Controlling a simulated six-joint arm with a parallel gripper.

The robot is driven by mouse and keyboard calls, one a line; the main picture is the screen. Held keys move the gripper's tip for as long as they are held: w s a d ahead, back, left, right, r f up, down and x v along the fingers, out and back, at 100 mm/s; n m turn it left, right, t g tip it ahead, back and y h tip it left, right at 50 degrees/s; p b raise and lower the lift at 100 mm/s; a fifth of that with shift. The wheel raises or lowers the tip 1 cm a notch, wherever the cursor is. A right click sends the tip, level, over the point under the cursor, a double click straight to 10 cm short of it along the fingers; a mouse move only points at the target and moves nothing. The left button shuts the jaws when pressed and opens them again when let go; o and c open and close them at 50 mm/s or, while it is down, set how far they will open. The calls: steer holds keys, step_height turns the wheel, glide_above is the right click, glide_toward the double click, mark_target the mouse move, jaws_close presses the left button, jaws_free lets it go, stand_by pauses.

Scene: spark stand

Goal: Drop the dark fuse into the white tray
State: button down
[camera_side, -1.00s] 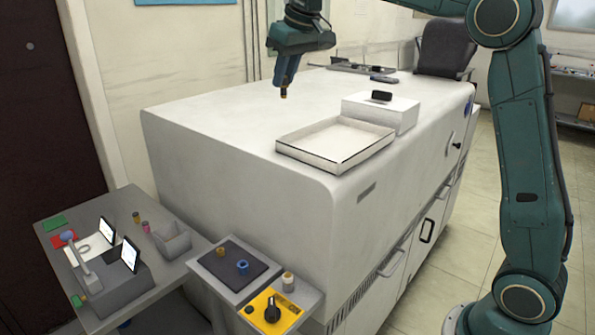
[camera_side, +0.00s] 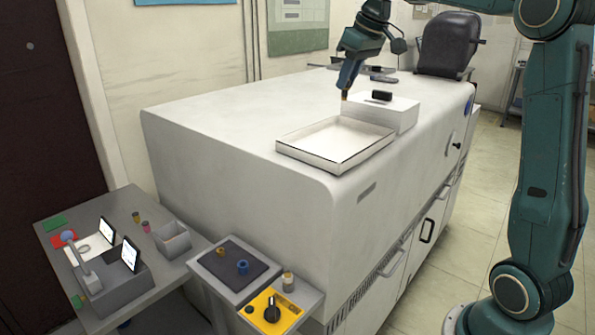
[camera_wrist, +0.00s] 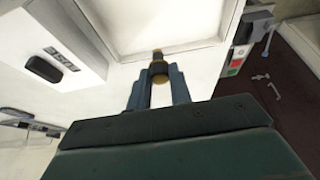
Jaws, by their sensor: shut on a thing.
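My gripper (camera_side: 344,95) is over the white cabinet top, just behind the white tray (camera_side: 288,146). It is shut on the dark fuse (camera_wrist: 159,66), a small dark cylinder with a brass-coloured band held between the fingertips in the wrist view. In the side view the fuse is only a tiny tip under the fingers. The tray is a shallow, empty, open box near the front edge of the cabinet top. In the wrist view the tray (camera_wrist: 190,48) lies just beyond the fuse.
A white box (camera_side: 398,119) with a black object (camera_side: 381,96) on it stands right behind the tray. The cabinet top left of the tray is clear.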

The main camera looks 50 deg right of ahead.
mark_target(347, 90)
steer(key=shift+f, duration=2.05)
steer(key=shift+f, duration=0.1)
steer(key=shift+f, duration=2.85)
steer(key=c, duration=1.2)
jaws_free()
steer(key=v, duration=1.3)
steer(key=shift+s+r, duration=0.2)
steer(key=shift+r, duration=0.1)
